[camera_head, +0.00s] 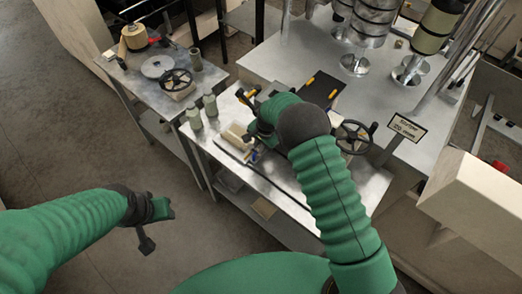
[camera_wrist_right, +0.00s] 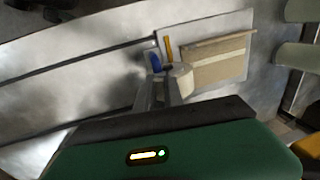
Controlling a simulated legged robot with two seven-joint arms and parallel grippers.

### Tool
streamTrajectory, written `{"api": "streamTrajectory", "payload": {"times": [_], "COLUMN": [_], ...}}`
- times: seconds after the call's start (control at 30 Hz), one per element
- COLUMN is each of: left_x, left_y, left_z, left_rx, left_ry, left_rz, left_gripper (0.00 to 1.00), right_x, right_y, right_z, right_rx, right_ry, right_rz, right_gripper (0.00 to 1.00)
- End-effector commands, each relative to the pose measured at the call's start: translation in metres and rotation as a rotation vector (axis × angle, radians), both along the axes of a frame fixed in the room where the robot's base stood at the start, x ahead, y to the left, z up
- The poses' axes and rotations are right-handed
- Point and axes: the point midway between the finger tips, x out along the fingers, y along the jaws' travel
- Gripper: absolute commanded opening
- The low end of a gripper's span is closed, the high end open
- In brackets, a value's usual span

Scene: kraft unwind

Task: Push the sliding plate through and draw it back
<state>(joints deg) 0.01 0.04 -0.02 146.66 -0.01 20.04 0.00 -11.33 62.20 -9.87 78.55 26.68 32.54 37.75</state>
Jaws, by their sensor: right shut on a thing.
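A light flat plate (camera_wrist_right: 236,26) with a tan block (camera_wrist_right: 215,58) on it lies on the metal bench top in the right wrist view; it looks like the sliding plate. The tan block also shows in the head view (camera_head: 237,135). My right gripper (camera_wrist_right: 168,76) is shut at the plate's left end, beside a small blue part (camera_wrist_right: 155,62) and an orange strip (camera_wrist_right: 168,47). Its fingers hide the exact hold. In the head view my right forearm and wrist cover much of this spot. My left gripper (camera_head: 155,216) hangs over the floor, away from the bench; its jaws are unclear.
A long dark slot (camera_wrist_right: 70,65) runs along the bench top. Grey-green cylinders (camera_head: 210,104) stand at the bench's left edge. A handwheel (camera_head: 353,137) is right of my right arm. Rollers (camera_head: 440,22) stand behind. A side table (camera_head: 130,80) stands at the left.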

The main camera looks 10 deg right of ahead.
Motion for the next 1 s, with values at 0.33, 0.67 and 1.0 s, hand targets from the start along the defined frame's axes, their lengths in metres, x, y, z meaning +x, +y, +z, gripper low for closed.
{"api": "streamTrajectory", "payload": {"times": [0.33,0.67,1.0], "left_x": [-0.0001,-0.0001,-0.0001], "left_y": [-0.0003,-0.0001,-0.0001], "left_z": [-0.0022,-0.0021,-0.0031], "left_rx": [0.0,0.0,0.0], "left_ry": [0.0,0.0,0.0], "left_rz": [-0.001,-0.001,0.0], "left_gripper": [0.41,0.41,0.41], "right_x": [0.0019,0.0036,0.0008], "right_y": [0.008,0.0073,0.0046], "right_z": [-0.0006,0.0,0.0013], "right_rx": [0.013,0.008,0.009], "right_ry": [-0.004,-0.008,-0.003], "right_rz": [0.003,0.0,0.001], "right_gripper": [0.0,0.28,0.34]}}
